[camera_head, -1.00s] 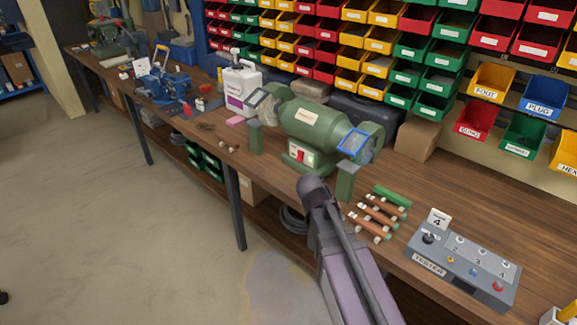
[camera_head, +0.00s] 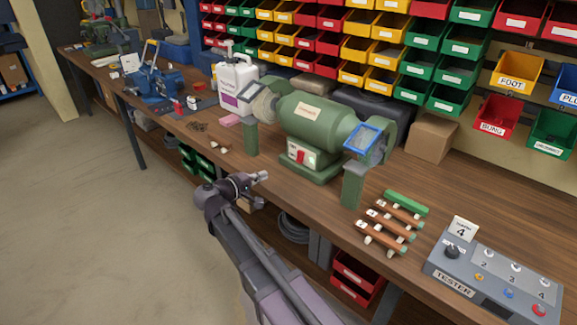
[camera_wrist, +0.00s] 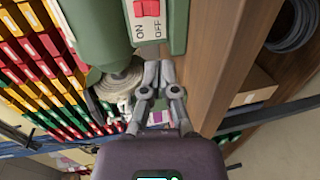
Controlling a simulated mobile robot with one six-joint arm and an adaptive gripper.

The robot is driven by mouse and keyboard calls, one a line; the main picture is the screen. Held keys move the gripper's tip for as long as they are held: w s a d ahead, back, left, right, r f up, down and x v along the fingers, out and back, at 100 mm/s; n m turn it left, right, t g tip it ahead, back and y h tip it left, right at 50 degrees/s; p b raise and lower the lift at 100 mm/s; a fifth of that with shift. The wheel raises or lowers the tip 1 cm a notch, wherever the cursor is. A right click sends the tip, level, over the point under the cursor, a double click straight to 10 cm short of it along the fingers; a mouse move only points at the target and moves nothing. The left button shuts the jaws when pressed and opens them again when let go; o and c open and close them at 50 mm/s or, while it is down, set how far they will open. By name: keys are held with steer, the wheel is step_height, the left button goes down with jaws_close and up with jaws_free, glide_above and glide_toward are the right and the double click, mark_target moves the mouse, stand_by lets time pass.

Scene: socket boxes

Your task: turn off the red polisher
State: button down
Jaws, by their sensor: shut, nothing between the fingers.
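The polisher in view is a green bench machine (camera_head: 312,122) with a wheel at each end; I see no red one. Its base has a pale switch plate with a red rocker switch (camera_head: 301,157). In the wrist view the red rocker (camera_wrist: 147,8) sits at the top of the plate, with ON and OFF printed below it. I cannot tell which way it is pressed. My gripper (camera_head: 262,177) is shut and empty, in front of and left of the switch near the bench's front edge. Its closed fingertips (camera_wrist: 160,68) show apart from the plate.
Green posts (camera_head: 352,186) stand before the wheels. Copper-coloured rods (camera_head: 385,228) and a grey tester box (camera_head: 492,272) lie to the right. A white jug (camera_head: 236,88) and blue vise (camera_head: 160,85) are to the left. Coloured bins line the back. The floor in front is open.

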mark_target(297, 161)
steer(key=shift+w, duration=0.1)
stand_by(0.4)
steer(key=b+x, duration=0.2)
steer(key=x, duration=1.1)
steer(key=shift+w+b, duration=0.25)
steer(key=shift+b, duration=0.1)
steer(key=shift+d+f, duration=0.1)
steer(key=shift+d, duration=0.05)
steer(key=shift+w+d, duration=0.15)
steer(key=shift+d, duration=0.05)
steer(key=shift+a, duration=0.25)
steer(key=shift+s+a+f+b, duration=0.15)
steer(key=shift+s+a+b, duration=0.2)
steer(key=shift+s, duration=0.25)
steer(key=s+a+f+b, duration=0.2)
steer(key=s+a, duration=0.5)
steer(key=s, duration=0.2)
steer(key=shift+s+a+f, duration=0.2)
steer(key=shift+s+a, duration=0.15)
steer(key=shift+a, duration=0.05)
